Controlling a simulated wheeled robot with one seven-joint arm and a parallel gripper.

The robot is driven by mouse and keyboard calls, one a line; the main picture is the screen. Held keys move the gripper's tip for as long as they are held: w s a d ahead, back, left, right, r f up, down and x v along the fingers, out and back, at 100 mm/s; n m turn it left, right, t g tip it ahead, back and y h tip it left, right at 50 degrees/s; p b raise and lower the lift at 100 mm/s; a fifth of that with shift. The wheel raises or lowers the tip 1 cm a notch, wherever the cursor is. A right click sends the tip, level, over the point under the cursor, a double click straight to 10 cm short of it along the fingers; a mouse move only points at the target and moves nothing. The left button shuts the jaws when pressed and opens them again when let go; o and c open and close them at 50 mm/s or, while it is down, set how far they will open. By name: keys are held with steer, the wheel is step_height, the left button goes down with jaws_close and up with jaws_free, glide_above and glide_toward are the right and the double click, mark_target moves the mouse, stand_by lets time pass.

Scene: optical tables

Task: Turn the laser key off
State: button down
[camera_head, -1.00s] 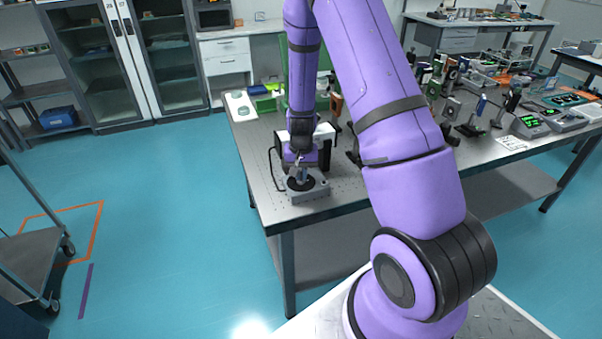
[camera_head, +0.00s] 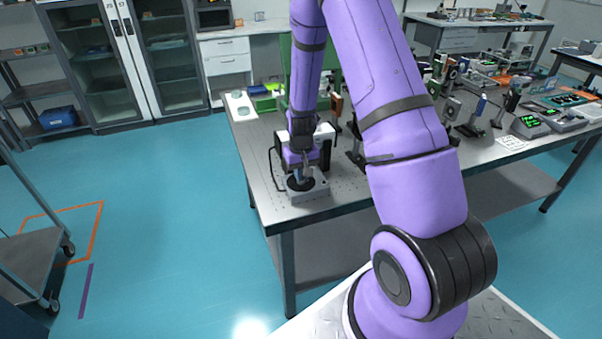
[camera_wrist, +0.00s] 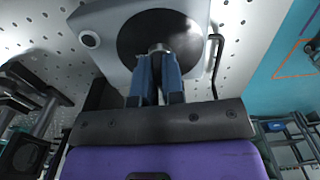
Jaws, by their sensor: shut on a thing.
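The laser key unit is a light grey box (camera_head: 318,187) with a round black disc on top, at the near left corner of the optical table (camera_head: 345,192). In the wrist view the grey box (camera_wrist: 200,20) and its black disc (camera_wrist: 128,40) fill the top middle. A small metal key (camera_wrist: 160,47) stands at the disc's centre. My gripper (camera_wrist: 158,62) has its blue fingers close together, shut on the key. In the head view my gripper (camera_head: 300,177) points down onto the disc and hides the key.
A black and white device (camera_head: 325,140) stands just behind the box. Optical mounts (camera_head: 470,125) and instruments with green displays (camera_head: 530,122) crowd the table's right side. The floor at left is mostly open.

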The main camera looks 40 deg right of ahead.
steer(key=c, duration=1.2)
jaws_free()
steer(key=shift+c, duration=0.2)
steer(key=shift+r, duration=0.1)
step_height(320, 180, up, 11)
steer(key=shift+f, duration=0.2)
